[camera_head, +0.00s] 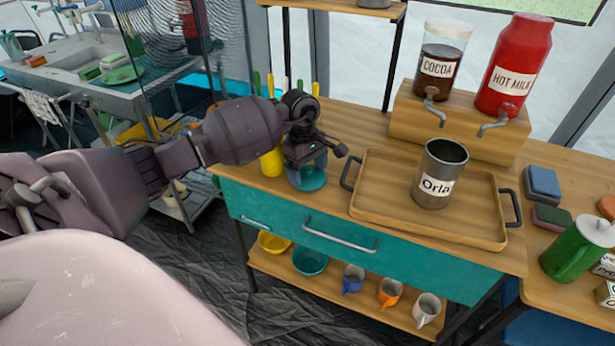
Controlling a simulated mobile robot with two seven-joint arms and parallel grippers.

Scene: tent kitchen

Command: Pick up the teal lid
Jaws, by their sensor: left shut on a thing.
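My left gripper (308,156) reaches over the left end of the wooden counter and is shut on the teal lid (313,179). The lid shows as a round teal piece just below the dark jaws. Bluish, glassy sides show around it, and I cannot tell whether they belong to a jar under or behind it. The jaws hide its upper part, and I cannot tell whether it is lifted clear. My right gripper is not in view.
A yellow holder (271,163) with utensils stands close left of the gripper. A wooden tray (385,205) with a metal "Orla" tumbler (440,172) lies to the right. Cocoa (438,68) and hot milk (513,68) dispensers stand behind it.

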